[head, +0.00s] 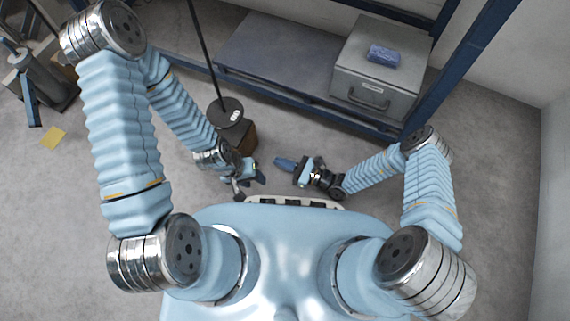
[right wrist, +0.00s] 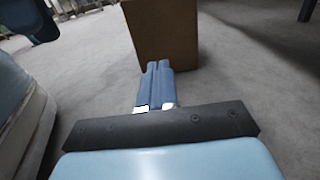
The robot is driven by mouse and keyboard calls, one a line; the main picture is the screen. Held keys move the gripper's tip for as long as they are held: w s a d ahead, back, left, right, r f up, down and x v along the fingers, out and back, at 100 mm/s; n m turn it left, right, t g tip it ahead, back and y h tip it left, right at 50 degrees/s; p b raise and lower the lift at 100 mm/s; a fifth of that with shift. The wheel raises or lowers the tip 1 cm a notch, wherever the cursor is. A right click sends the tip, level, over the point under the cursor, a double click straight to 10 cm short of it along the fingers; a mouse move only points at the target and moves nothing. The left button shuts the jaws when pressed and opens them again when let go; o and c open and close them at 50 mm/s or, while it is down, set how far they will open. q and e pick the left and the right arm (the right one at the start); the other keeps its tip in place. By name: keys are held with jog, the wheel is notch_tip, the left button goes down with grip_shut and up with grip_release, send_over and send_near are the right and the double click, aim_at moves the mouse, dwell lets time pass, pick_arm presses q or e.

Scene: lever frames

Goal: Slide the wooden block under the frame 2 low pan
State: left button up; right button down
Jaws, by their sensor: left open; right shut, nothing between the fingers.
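The wooden block (head: 249,137) is a brown box on the floor; the dark round pan (head: 226,118) hides part of it in the head view. The pan carries a white label too small to read, and a thin dark rod runs up from it. I cannot tell how far under the pan the block sits. The block's face also shows in the right wrist view (right wrist: 160,32). My right gripper (head: 280,163) is shut and empty, its fingers (right wrist: 158,68) pointing at the block; the head view shows a gap between them. My left gripper (head: 252,182) is open, below the block in the picture.
A blue-framed shelf (head: 265,55) stands behind, holding a grey metal box (head: 375,98) with a blue item (head: 384,55) on top. A yellow patch (head: 52,138) lies on the floor at left, near grey equipment (head: 40,80). Floor between block and shelf is narrow.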

aim_at(248, 149)
jog(key=b+x, duration=0.1)
jog(key=x, duration=0.9)
